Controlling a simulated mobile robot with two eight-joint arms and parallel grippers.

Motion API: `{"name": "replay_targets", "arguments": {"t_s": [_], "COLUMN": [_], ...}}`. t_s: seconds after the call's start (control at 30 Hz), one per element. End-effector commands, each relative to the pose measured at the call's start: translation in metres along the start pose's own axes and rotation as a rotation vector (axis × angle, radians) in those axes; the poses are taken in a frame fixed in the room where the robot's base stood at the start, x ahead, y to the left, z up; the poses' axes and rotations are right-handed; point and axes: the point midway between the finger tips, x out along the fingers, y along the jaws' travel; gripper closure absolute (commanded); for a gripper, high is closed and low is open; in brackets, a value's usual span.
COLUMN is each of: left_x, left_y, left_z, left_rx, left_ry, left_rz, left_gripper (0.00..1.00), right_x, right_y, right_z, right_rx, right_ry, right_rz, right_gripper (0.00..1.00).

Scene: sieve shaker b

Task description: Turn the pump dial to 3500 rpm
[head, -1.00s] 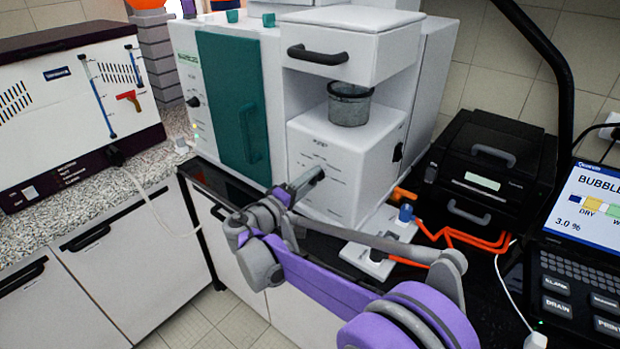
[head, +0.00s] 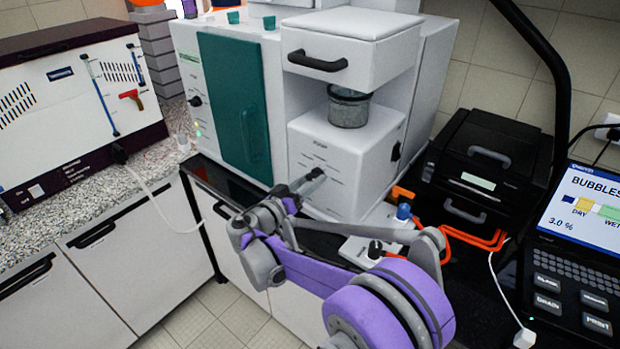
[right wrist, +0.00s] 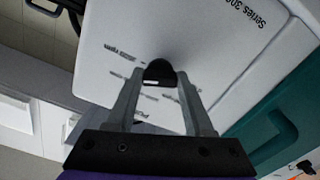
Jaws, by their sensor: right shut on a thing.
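The pump dial (right wrist: 158,70) is a dark round knob on the front face of a white box (head: 335,165), with printed marks around it that are too blurred to read. My right gripper (right wrist: 159,77) is shut on the dial, with one finger on each side of it in the right wrist view. In the head view, the right gripper (head: 312,181) reaches the front face from below left, and its fingers mostly hide the dial. My left gripper is not in view.
A metal sieve cup (head: 349,106) sits on the white box, under a drawer-like block with a black handle (head: 318,60). A teal door (head: 232,105) is to the left. A black device (head: 487,165) and a screen panel (head: 595,215) stand to the right, with orange tubing between.

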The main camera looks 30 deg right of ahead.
Motion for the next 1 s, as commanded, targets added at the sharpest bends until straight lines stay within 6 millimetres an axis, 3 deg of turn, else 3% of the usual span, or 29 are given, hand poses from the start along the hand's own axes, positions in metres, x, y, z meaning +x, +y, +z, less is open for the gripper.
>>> {"name": "replay_targets", "arguments": {"t_s": [0.5,1.0], "left_x": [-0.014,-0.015], "left_y": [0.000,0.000], "left_z": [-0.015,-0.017], "left_rx": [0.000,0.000], "left_ry": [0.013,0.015], "left_rz": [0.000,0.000], "left_gripper": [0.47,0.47], "right_x": [0.000,0.000], "right_y": [-0.001,-0.001], "right_z": [-0.001,0.000], "right_rx": [0.336,0.399], "right_ry": [-0.001,-0.001], "right_rz": [0.000,0.000], "right_gripper": [1.00,1.00]}}
